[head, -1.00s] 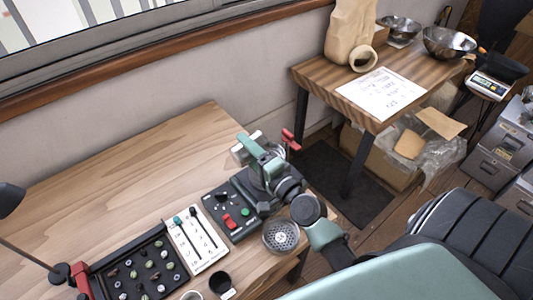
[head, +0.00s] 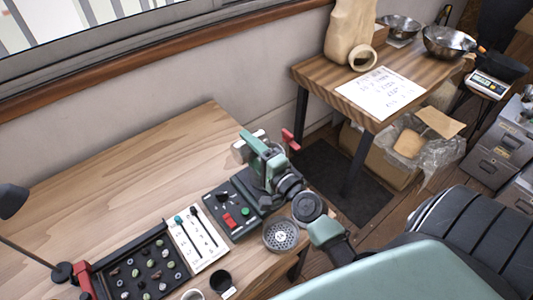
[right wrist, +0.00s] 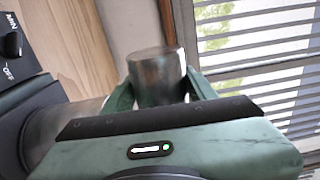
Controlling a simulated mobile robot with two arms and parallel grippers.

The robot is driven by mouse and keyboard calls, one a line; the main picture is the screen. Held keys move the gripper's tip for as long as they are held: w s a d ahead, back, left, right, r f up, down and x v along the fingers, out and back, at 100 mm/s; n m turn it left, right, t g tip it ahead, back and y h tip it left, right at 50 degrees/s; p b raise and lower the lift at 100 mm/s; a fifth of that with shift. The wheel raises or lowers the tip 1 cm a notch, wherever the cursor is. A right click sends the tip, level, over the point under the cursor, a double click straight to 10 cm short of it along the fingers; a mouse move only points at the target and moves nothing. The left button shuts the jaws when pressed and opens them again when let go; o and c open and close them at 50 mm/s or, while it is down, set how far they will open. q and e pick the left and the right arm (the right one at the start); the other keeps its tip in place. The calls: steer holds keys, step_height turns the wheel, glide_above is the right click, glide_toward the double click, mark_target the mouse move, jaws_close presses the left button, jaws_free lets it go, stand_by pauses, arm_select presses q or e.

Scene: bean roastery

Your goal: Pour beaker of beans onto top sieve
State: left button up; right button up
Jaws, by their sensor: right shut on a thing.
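My right gripper (head: 260,156) is over the dark control unit on the near table in the head view. It is shut on a metal beaker; the right wrist view shows the beaker (right wrist: 156,78) between the two green fingers. Its contents are not visible. A round perforated metal dish (head: 281,235) sits at the table's front right edge, below and in front of the gripper, apart from the beaker. It looks like a sieve, but I cannot tell whether it is the top one of a stack. My left gripper is out of view.
The control unit (head: 230,213) has a red switch. A red handle (head: 290,139) rises behind my gripper. The back left tabletop is clear.

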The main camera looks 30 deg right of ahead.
steer(key=shift+d+r+m+p, duration=0.2)
steer(key=shift+r+m+p, duration=0.1)
steer(key=shift+m, duration=0.3)
stand_by(0.5)
steer(key=shift+d+f+m+b, duration=0.3)
steer(key=shift+f+m, duration=0.2)
steer(key=shift+m, duration=0.3)
stand_by(1.3)
steer(key=shift+w+d+r+m+p, duration=0.1)
steer(key=shift+d+r+m+p, duration=0.15)
steer(key=shift+m, duration=0.35)
steer(key=shift+d+r+m+p, duration=0.1)
steer(key=shift+d+m+p, duration=0.2)
steer(key=shift+m, duration=0.3)
stand_by(2.4)
